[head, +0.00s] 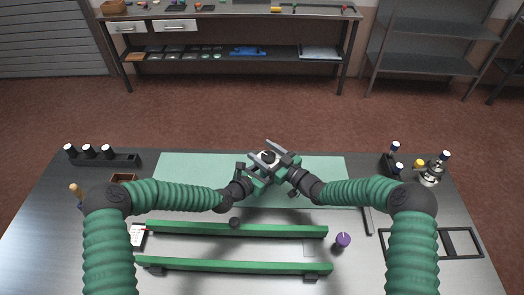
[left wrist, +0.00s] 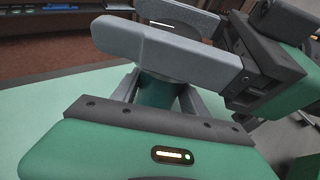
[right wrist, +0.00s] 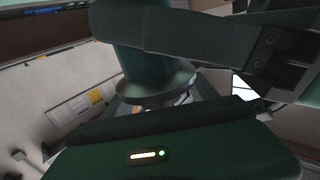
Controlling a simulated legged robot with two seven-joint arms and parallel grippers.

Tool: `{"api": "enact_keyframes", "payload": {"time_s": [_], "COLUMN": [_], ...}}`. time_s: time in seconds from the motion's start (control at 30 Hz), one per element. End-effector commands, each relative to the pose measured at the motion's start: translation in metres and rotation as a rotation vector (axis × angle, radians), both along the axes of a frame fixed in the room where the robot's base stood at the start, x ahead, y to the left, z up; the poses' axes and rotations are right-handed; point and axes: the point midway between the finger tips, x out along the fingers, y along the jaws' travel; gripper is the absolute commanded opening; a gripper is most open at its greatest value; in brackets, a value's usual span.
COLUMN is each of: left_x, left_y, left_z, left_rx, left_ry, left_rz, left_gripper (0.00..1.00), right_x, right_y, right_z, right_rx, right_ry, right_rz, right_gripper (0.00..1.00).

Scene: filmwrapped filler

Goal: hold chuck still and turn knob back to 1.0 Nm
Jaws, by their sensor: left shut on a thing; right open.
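The tool stands upright over the green mat in the head view, with a dark round knob (head: 267,157) on top. In the left wrist view the dark knob (left wrist: 168,65) carries a white mark and sits above the green chuck (left wrist: 157,93). My left gripper (head: 262,178) is shut on the chuck, low down; the chuck also shows in the right wrist view (right wrist: 140,65). My right gripper (head: 262,152) is open, its two grey fingers on either side of the knob. I cannot tell whether they touch it. The scale reading is not legible.
Two green rails (head: 235,266) lie in front of my arms, with a purple-topped piece (head: 342,240) at their right. A black rack (head: 105,158) stands back left. Small bottles and a metal fixture (head: 431,173) stand back right. The green mat (head: 185,167) is clear at left.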

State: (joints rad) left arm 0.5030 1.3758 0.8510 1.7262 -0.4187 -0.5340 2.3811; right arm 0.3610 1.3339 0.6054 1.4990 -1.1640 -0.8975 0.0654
Motion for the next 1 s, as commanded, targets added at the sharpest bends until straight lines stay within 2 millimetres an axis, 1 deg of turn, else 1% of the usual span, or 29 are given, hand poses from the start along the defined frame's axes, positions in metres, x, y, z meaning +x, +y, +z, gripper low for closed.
{"api": "enact_keyframes", "payload": {"time_s": [0.1,0.3,0.77,0.8,0.9,1.0], "left_x": [-0.0006,-0.0005,-0.0006,-0.0005,-0.0005,-0.0006], "left_y": [0.0014,0.0015,0.0014,0.0015,0.0015,0.0014], "left_z": [-0.0022,-0.0023,-0.0023,-0.0023,-0.0023,-0.0023], "left_rx": [0.002,0.002,0.002,0.002,0.002,0.002], "left_ry": [0.004,0.004,0.004,0.004,0.004,0.004], "left_rz": [0.001,0.001,0.001,0.001,0.001,0.001], "left_gripper": [0.0,0.0,0.0,0.0,0.0,0.0], "right_x": [0.004,0.0041,0.0043,0.0044,0.0049,0.0045], "right_y": [0.0039,0.0041,0.0035,0.0033,0.0033,0.0045], "right_z": [0.0,-0.0001,0.0,0.0,0.0002,0.001], "right_rx": [0.001,0.001,0.001,0.001,0.001,0.002], "right_ry": [0.0,0.0,-0.001,-0.001,-0.004,-0.011], "right_rz": [-0.001,-0.001,-0.002,-0.002,0.011,0.069], "right_gripper": [0.67,0.67,0.07,0.04,0.04,0.04]}}
